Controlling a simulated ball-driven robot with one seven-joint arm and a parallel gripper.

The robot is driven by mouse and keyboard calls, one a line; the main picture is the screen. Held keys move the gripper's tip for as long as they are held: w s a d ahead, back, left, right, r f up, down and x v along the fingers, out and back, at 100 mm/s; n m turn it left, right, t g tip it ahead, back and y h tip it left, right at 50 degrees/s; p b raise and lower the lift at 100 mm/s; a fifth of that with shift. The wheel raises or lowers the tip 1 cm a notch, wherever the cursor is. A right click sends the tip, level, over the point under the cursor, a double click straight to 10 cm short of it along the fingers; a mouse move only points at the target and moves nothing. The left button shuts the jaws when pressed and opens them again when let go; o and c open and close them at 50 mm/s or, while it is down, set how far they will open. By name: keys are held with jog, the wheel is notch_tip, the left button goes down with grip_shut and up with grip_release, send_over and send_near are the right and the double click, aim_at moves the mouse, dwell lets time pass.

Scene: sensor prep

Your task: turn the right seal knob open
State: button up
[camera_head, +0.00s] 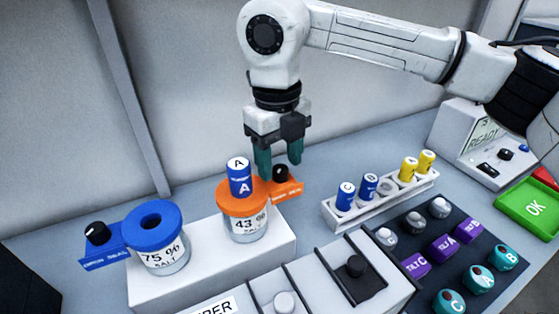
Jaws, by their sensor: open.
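The right seal knob (281,173) is a small black knob on an orange plate (287,190) at the right of the orange-lidded jar (244,221), which is marked 43 % salt. A blue cylinder marked A (239,178) stands upright in the orange lid. My gripper (279,168) points down at the knob with green fingers, open. The fingertips are at about the knob's height, one to its left and one to its right or behind it. Whether they touch it I cannot tell. The left black knob (97,233) sits on a blue plate beside the blue-lidded jar (161,241), marked 75 %.
Both jars stand on a white block (263,254). To the right, a white rack (380,204) holds blue and yellow cylinders. A dark tray (459,249) holds several purple, teal and grey pieces. A READY device (487,143) and a green OK panel (530,207) are at far right.

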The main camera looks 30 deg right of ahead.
aim_at(278, 170)
notch_tip(278, 170, up, 10)
jog(key=shift+a, duration=0.2)
jog(key=shift+s+f, duration=0.1)
jog(key=shift+f, duration=0.05)
dwell(0.4)
